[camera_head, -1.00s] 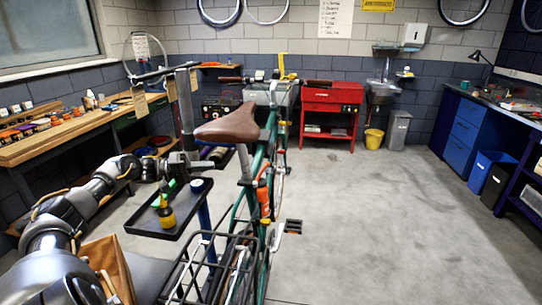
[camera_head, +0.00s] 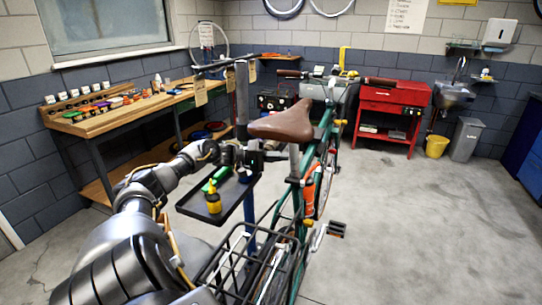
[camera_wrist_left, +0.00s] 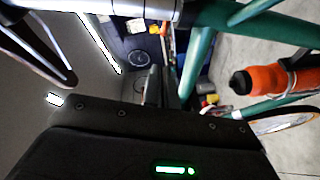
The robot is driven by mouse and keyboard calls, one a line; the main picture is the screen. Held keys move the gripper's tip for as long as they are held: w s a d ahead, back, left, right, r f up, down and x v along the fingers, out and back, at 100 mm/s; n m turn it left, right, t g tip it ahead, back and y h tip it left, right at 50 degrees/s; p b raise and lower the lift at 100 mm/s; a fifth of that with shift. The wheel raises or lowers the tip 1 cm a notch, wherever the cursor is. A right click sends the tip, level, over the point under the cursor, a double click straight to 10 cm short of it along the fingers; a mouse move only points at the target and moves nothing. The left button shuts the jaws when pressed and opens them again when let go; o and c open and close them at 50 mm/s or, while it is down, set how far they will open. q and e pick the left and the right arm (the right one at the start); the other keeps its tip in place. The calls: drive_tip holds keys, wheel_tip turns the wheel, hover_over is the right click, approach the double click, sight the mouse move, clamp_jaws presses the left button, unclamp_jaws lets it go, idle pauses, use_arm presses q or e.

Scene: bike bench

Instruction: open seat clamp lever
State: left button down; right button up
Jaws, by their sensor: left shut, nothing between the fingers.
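The green bike (camera_head: 304,200) is held up with its brown saddle (camera_head: 283,122) above the silver seat post (camera_head: 294,160). My left gripper (camera_head: 280,155) is just left of the seat post, below the saddle, with its fingers shut and empty. In the left wrist view, the shut fingers (camera_wrist_left: 165,88) point toward the bike, below the silver post (camera_wrist_left: 143,8) and the green frame tube (camera_wrist_left: 200,55). The seat clamp lever is too small or hidden to make out, so contact with it cannot be told. My right gripper is not in view.
A black tray (camera_head: 234,205) with a yellow bottle (camera_head: 213,201) lies under my left forearm. A black rear rack (camera_head: 240,262) sits close below. An orange bottle (camera_head: 309,188) is on the frame.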

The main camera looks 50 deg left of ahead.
use_arm(q)
drive_tip(key=x, duration=0.1)
drive_tip(key=p+x, duration=0.1)
drive_tip(key=x, duration=0.1)
drive_tip(key=d+p+x, duration=0.1)
drive_tip(key=x, duration=0.1)
drive_tip(key=shift+s+d+f, duration=0.1)
drive_tip(key=shift+s+f, duration=0.05)
drive_tip(key=shift+s, duration=0.05)
drive_tip(key=shift+d+f+p, duration=0.25)
drive_tip(key=shift+d+p, duration=0.05)
drive_tip(key=shift+d, duration=0.45)
drive_tip(key=shift+w+d+f, duration=0.1)
drive_tip(key=shift+d+f, duration=0.1)
drive_tip(key=shift+d, duration=0.1)
